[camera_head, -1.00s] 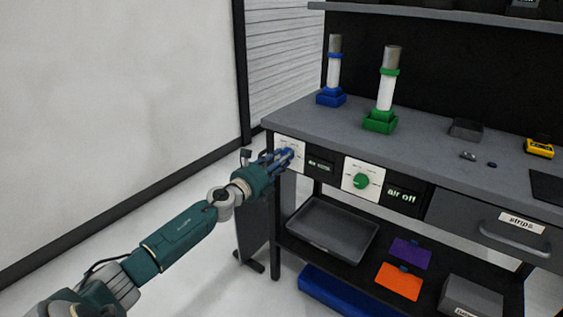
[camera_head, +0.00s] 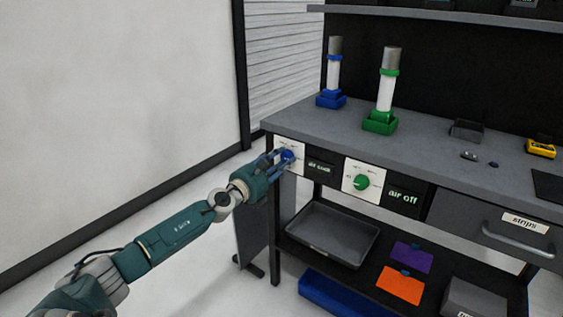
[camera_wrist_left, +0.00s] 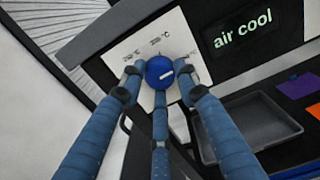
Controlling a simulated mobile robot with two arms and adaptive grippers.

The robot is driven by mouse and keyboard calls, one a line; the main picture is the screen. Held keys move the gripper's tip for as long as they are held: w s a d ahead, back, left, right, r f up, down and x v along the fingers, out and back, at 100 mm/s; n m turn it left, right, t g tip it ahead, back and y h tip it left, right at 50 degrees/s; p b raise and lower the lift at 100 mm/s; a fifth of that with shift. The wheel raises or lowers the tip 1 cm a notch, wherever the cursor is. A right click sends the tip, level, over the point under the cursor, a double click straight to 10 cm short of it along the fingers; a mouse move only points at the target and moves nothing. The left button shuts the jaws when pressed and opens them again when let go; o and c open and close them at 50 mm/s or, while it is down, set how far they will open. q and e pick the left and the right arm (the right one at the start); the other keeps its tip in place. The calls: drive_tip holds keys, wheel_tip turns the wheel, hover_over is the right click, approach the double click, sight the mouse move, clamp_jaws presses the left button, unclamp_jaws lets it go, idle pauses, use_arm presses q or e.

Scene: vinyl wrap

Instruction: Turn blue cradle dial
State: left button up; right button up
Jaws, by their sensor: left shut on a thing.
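The blue dial (camera_head: 287,155) sits on a white panel (camera_head: 297,166) at the left end of the bench front. In the left wrist view the dial (camera_wrist_left: 159,72) is round, with a short white mark lying nearly sideways. My left gripper (camera_head: 276,162) is at the dial, and its blue fingers (camera_wrist_left: 158,78) are shut around its rim, left, right and below. The display (camera_wrist_left: 242,35) beside it reads "air cool". A blue cradle (camera_head: 331,99) with a white and grey cylinder stands on the bench above. My right gripper is not in view.
A green dial (camera_head: 362,182) with an "air off" display (camera_head: 403,196) is to the right. A green cradle (camera_head: 380,122) stands on the bench. A grey tray (camera_head: 333,233) is on the lower shelf.

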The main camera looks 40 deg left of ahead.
use_arm(q)
drive_tip(key=shift+s+d+f, duration=0.1)
drive_tip(key=shift+d+f, duration=0.1)
drive_tip(key=shift+f, duration=0.45)
drive_tip(key=o, duration=1.2)
drive_tip(key=shift+a+r, duration=0.15)
drive_tip(key=shift+r, duration=0.1)
drive_tip(key=shift+s, duration=5.95)
